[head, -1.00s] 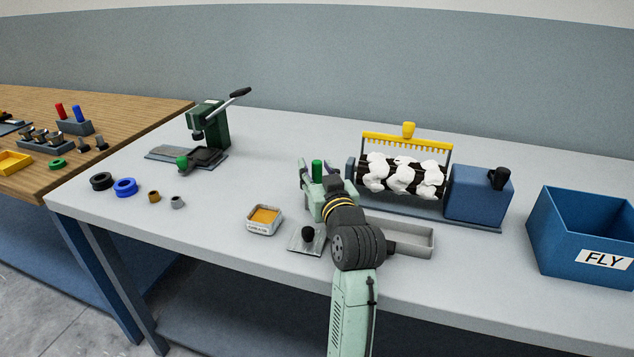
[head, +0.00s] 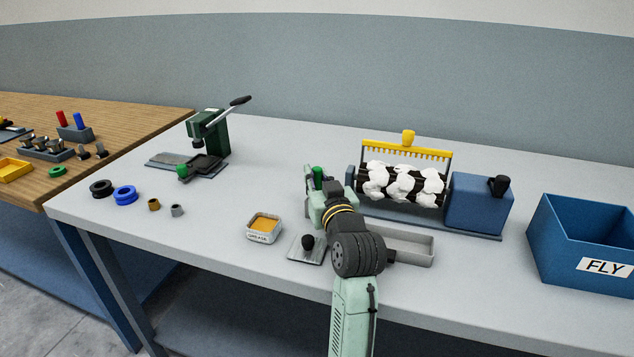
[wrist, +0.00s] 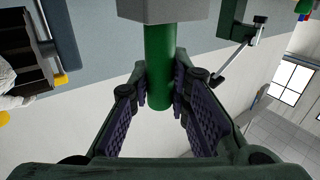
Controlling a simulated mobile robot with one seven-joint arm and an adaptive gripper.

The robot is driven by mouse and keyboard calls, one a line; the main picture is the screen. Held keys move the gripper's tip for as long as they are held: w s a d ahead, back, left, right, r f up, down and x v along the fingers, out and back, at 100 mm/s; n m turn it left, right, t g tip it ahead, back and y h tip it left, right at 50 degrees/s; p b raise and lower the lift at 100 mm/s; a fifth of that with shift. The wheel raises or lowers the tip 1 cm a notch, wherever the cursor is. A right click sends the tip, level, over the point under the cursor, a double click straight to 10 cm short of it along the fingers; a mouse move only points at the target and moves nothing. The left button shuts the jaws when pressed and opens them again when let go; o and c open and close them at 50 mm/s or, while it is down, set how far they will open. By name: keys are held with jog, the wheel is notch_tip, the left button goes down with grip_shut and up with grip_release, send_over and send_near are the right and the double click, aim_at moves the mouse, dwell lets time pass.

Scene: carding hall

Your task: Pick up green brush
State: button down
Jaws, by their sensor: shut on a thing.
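The green brush shows as a green handle (head: 318,174) standing up between my fingers in the head view. In the wrist view the green handle (wrist: 159,62) joins a grey block (wrist: 170,10) at the picture's top edge. My gripper (wrist: 162,90) is shut on the green handle, with a ridged finger pad on either side. In the head view my gripper (head: 317,186) is left of the carding roller, and its body hides the brush's lower part. I cannot tell whether the brush touches the table.
The roller (head: 402,185) with white fibre and a yellow comb (head: 407,146) stands close on the right. A grey tray (head: 410,247), a grease tin (head: 264,228) and a black-knobbed plate (head: 306,249) are near the front. A green press (head: 208,132) stands back left. Clear table lies between.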

notch_tip(320, 180, up, 7)
jog(key=shift+r+b, duration=0.1)
jog(key=shift+b, duration=0.35)
jog(key=b+v, duration=1)
jog(key=v, duration=0.8)
jog(key=shift+b, duration=0.3)
jog(key=shift+f, duration=0.2)
dwell(0.9)
